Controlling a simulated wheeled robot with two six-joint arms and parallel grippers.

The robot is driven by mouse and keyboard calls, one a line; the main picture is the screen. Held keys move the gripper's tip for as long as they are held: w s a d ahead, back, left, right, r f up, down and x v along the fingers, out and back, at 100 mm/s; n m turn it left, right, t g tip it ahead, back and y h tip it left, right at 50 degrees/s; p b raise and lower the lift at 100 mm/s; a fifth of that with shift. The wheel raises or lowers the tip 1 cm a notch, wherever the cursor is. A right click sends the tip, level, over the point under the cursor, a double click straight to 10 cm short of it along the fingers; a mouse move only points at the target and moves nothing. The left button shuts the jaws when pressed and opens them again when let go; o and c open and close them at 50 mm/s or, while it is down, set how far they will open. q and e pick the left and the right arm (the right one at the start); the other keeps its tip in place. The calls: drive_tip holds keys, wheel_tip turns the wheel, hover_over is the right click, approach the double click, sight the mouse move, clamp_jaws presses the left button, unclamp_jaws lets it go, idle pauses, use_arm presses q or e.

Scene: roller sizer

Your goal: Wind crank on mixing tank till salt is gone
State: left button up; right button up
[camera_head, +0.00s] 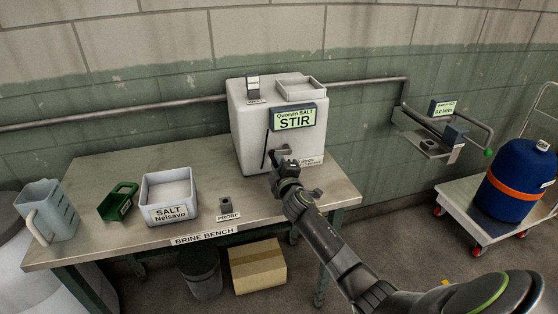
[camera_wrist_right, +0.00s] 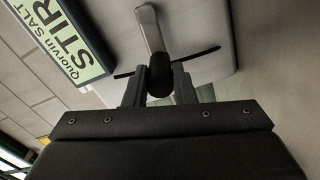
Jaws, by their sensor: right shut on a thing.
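The white mixing tank (camera_head: 252,125) stands at the right end of the bench. A green display (camera_head: 294,118) on its front reads "Quorvin SALT STIR". The crank (camera_head: 281,150) sits on the tank front below the display. In the right wrist view the crank shows as a grey metal arm (camera_wrist_right: 150,28) ending in a black knob (camera_wrist_right: 160,76). My right gripper (camera_head: 287,167) is at the crank; in the wrist view its fingers (camera_wrist_right: 160,84) are shut around the black knob. The salt inside the tank is hidden. My left gripper is not in view.
A cardboard box (camera_head: 257,267) and a bucket (camera_head: 201,271) are below. A blue cylinder (camera_head: 518,178) stands on a cart at right.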

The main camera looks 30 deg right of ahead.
drive_tip(key=n, duration=0.1)
drive_tip(key=f+n, duration=0.1)
drive_tip(key=n, duration=0.1)
drive_tip(key=shift+f, duration=0.25)
drive_tip(key=f+n, duration=0.1)
drive_tip(key=n, duration=0.1)
drive_tip(key=shift+d+f+n, duration=0.15)
drive_tip(key=shift+n, duration=0.15)
drive_tip(key=n, duration=0.1)
drive_tip(key=d+f+n, duration=0.1)
drive_tip(key=n, duration=0.1)
drive_tip(key=f+n+b, duration=0.1)
drive_tip(key=n, duration=0.1)
drive_tip(key=shift+s+d, duration=0.25)
drive_tip(key=n, duration=0.1)
drive_tip(key=d+n, duration=0.1)
drive_tip(key=n, duration=0.1)
drive_tip(key=f+n, duration=0.1)
drive_tip(key=shift+s+d+n, duration=0.2)
drive_tip(key=shift+d+n, duration=0.15)
drive_tip(key=shift+n, duration=0.05)
drive_tip(key=shift+s+d+f+n, duration=0.1)
drive_tip(key=shift+d+n, duration=0.35)
drive_tip(key=shift+n, duration=0.5)
drive_tip(key=shift+s+d+f+n, duration=0.1)
drive_tip(key=shift+d+n, duration=0.3)
drive_tip(key=shift+n, duration=0.55)
drive_tip(key=o, duration=1)
drive_tip(key=shift+r, duration=0.1)
